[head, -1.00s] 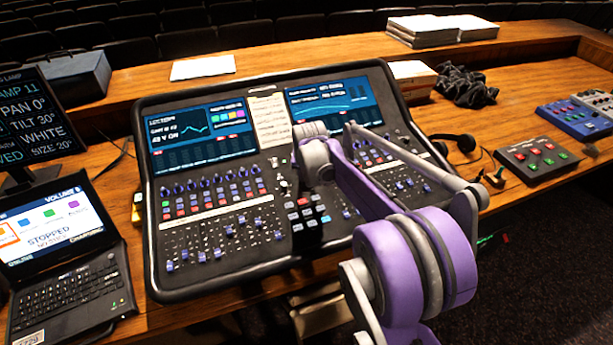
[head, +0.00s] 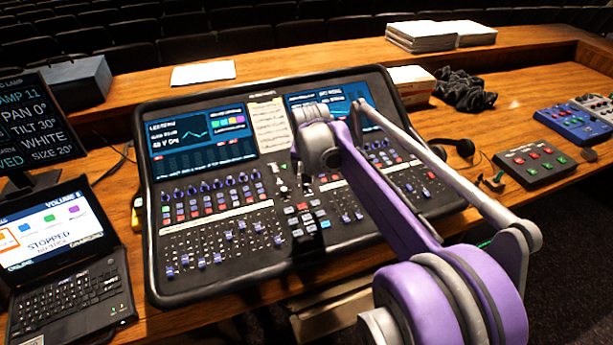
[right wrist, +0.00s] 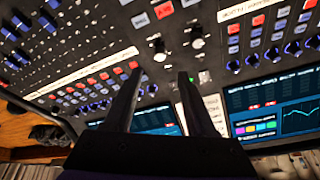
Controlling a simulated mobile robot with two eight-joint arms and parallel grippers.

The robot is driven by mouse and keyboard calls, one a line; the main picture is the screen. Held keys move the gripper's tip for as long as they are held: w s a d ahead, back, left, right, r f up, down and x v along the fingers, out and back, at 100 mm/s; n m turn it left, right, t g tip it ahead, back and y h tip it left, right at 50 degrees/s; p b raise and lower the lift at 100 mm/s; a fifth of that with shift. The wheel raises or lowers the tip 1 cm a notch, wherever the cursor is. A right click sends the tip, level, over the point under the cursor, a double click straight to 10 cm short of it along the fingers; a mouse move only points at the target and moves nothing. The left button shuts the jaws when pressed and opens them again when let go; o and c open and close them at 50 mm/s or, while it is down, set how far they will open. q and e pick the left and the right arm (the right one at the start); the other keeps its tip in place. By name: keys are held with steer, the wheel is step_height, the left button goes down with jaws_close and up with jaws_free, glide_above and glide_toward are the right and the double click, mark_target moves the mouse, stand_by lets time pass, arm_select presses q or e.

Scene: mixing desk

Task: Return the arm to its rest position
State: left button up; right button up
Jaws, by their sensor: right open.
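My right arm (head: 400,210), purple and grey, reaches in from the lower right over the mixing console (head: 158,275). In the head view its far end hangs over the console's middle, and the fingers cannot be made out there. In the right wrist view my right gripper (right wrist: 161,75) shows two black fingers spread apart with nothing between them. Behind them lie the console's knobs, buttons and screens (right wrist: 272,118). I cannot tell the exact gap between fingertips and console. My left gripper is in neither view.
A laptop (head: 65,240) and a lamp display (head: 40,125) stand at the left. A headset (head: 464,147), a button box (head: 535,163) and a blue pedal (head: 575,125) lie at the right. A dark crumpled cloth (head: 465,90) lies behind the console, beside a white box (head: 412,82).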

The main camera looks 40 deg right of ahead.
steer(key=shift+v, duration=1.2)
steer(key=s+a+f+n+y, duration=0.1)
steer(key=s+a+f+n, duration=0.3)
steer(key=s+a, duration=0.7)
steer(key=s+a+f+n+t+y, duration=0.1)
steer(key=s+a+f+n, duration=0.4)
steer(key=s+a+f, duration=0.3)
steer(key=s+a, duration=0.2)
steer(key=a, duration=0.1)
steer(key=shift+s+f+t+y, duration=0.25)
steer(key=shift+s+t+y, duration=0.05)
steer(key=shift+s, duration=0.1)
steer(key=shift+a, duration=0.1)
